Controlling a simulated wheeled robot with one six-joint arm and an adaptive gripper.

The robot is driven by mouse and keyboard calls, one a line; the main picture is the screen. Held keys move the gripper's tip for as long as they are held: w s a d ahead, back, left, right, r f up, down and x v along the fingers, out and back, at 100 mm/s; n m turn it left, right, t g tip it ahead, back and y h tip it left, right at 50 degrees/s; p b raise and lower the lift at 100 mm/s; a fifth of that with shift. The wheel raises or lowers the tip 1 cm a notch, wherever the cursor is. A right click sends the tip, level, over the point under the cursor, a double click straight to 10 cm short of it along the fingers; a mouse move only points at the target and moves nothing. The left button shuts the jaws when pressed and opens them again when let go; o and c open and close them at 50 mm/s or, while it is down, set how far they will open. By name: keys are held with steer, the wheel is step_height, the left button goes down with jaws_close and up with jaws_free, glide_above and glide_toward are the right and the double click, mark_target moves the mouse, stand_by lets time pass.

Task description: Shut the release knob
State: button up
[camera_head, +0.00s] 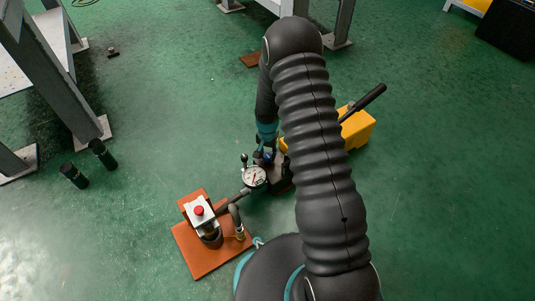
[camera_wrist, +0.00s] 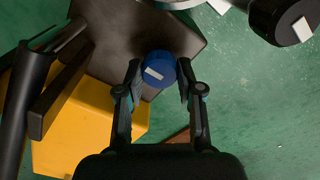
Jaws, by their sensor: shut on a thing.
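The release knob (camera_wrist: 158,66) is a round blue knob with a white mark, in the middle of the wrist view. My gripper (camera_wrist: 160,76) has one finger on each side of it and is shut on it. The knob sits at the edge of a dark grey pump body (camera_wrist: 128,30). In the head view my gripper (camera_head: 266,154) points down at the pump beside the pressure gauge (camera_head: 255,176). My arm hides much of the pump there, and I cannot make out the knob clearly.
The yellow pump part (camera_head: 358,128) with a black lever handle (camera_head: 369,97) stands right of my arm. A hose runs from the gauge toward an orange base plate (camera_head: 206,262) bearing a red-topped device (camera_head: 198,211). Two black cylinders (camera_head: 102,153) stand left. Green floor is open around.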

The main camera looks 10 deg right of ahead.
mark_target(267, 155)
steer(key=o, duration=1.1)
steer(key=shift+o, duration=0.2)
steer(key=shift+r, duration=0.1)
step_height(267, 155, up, 12)
stand_by(0.3)
